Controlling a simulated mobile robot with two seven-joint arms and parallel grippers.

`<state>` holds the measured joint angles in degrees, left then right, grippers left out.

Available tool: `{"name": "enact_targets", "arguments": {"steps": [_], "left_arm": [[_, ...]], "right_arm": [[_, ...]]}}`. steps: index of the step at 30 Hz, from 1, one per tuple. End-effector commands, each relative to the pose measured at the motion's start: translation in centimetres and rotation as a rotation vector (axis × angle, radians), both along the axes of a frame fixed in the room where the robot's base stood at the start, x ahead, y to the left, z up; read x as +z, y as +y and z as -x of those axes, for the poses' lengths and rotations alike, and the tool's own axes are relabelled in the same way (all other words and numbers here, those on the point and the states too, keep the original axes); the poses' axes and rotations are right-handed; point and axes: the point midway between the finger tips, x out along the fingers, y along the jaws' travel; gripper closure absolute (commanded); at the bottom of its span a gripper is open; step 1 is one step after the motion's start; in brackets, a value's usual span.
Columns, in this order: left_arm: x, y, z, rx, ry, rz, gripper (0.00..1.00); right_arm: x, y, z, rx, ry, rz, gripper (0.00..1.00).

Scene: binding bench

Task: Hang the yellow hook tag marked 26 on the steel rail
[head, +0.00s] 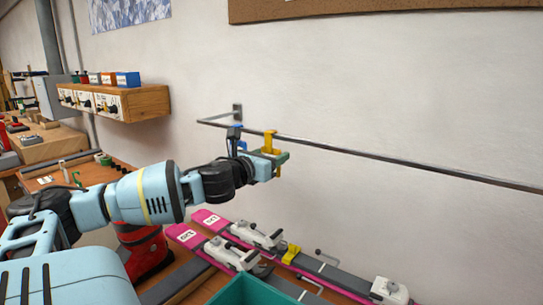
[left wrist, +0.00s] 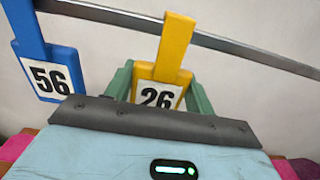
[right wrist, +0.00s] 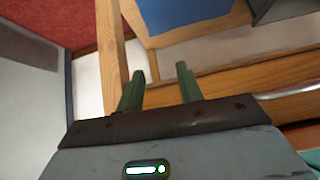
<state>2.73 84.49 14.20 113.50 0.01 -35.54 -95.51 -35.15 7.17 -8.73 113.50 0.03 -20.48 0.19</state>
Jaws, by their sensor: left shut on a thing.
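The yellow hook tag marked 26 (left wrist: 158,80) is upright in my left gripper (left wrist: 160,90), between its green fingers; it also shows in the head view (head: 268,144). The steel rail (head: 400,162) runs along the wall and passes behind the tag's upper part in the left wrist view (left wrist: 245,54). The tag's top reaches above the rail; I cannot tell whether its hook is over or only in front of it. A blue tag marked 56 (left wrist: 46,72) is at the rail, left of the yellow one. My right gripper (right wrist: 158,84) is open and empty, outside the head view.
A wooden wall shelf (head: 150,103) with small boxes is left of the rail. Below are pink boards (head: 210,220) with white clamps and a small yellow piece (head: 291,254). A teal bin (head: 250,290) is at the bottom. The rail to the right is bare.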

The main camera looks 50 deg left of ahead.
Motion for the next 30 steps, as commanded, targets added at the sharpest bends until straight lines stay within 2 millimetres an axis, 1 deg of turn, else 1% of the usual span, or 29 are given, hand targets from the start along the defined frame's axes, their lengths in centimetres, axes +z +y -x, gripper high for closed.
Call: {"name": "enact_targets", "arguments": {"steps": [3,4,9,17,20,23,27,30], "left_arm": [[0.1,0.0,0.0,0.000,-0.001,0.000,0.68],[0.1,0.0,0.0,0.000,-0.001,0.000,0.42],[0.1,0.0,0.0,0.000,-0.001,0.000,0.21],[0.1,0.0,0.0,0.000,-0.001,0.000,0.21],[0.2,0.0,0.3,0.000,-0.003,0.002,0.21],[0.5,-0.2,1.1,0.001,-0.005,0.005,0.21],[1.3,-0.6,2.9,0.000,-0.019,0.007,0.21],[0.7,-0.9,3.8,-0.002,-0.010,0.005,0.21]], "right_arm": [[0.1,0.1,-0.1,-0.002,-0.001,-0.002,0.64],[0.1,0.1,-0.1,-0.003,-0.001,-0.003,0.64],[0.1,0.3,-0.2,-0.011,-0.003,-0.009,0.64],[0.2,0.5,-0.3,-0.014,-0.006,-0.013,0.64],[0.7,0.4,-0.7,-0.014,-0.017,-0.013,0.64],[1.9,0.4,-1.7,-0.012,-0.044,-0.011,0.64],[4.4,0.1,-3.7,-0.005,-0.107,-0.003,0.64],[5.0,-0.2,-4.2,0.000,-0.124,0.004,0.64]]}}
